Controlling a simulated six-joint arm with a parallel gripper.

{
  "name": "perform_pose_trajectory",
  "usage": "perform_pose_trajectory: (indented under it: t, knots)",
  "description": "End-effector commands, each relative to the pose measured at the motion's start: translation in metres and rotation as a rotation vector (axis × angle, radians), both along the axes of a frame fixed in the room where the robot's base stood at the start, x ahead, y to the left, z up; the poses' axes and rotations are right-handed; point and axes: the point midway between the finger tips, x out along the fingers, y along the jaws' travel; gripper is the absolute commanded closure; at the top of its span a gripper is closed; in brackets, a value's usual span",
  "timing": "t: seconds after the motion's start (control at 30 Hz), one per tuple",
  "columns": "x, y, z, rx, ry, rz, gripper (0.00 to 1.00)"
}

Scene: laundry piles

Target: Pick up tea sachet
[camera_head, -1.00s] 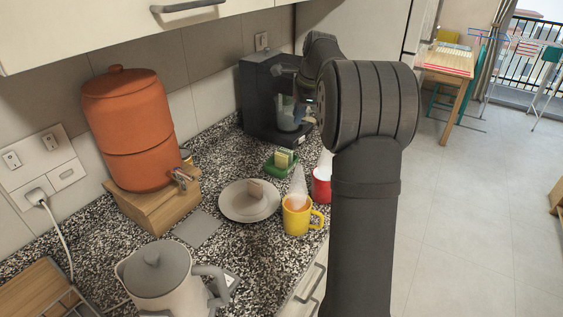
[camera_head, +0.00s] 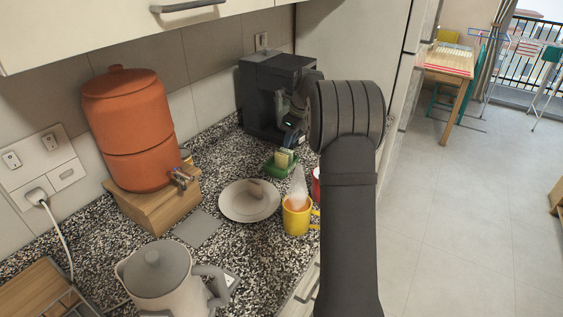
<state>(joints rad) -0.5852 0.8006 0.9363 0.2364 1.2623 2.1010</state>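A small brownish-pink packet, which looks like the tea sachet (camera_head: 257,189), rests on a white plate (camera_head: 236,211) on the counter. My gripper (camera_head: 293,137) is small and dark in front of the black coffee machine, above and behind the green tray. It is apart from the packet, farther back and to the right. Its fingers blend into the machine, so whether they are open or shut is unclear. The arm hides part of the counter's right side.
A yellow mug (camera_head: 296,218) with steam stands right of the plate, beside a partly hidden red mug (camera_head: 316,182). A green tray (camera_head: 281,165) with a sponge lies behind. The orange dispenser (camera_head: 127,130) and kettle (camera_head: 160,275) stand left. A grey mat (camera_head: 197,228) lies near the plate.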

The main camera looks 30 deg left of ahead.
Motion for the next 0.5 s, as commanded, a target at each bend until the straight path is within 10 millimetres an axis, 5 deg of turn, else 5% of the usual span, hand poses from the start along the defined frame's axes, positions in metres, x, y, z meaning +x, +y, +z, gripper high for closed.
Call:
perform_pose_trajectory:
  t: [0.5]
  knots:
    - [0.001,0.021,-0.045,0.000,0.001,0.001,0.80]
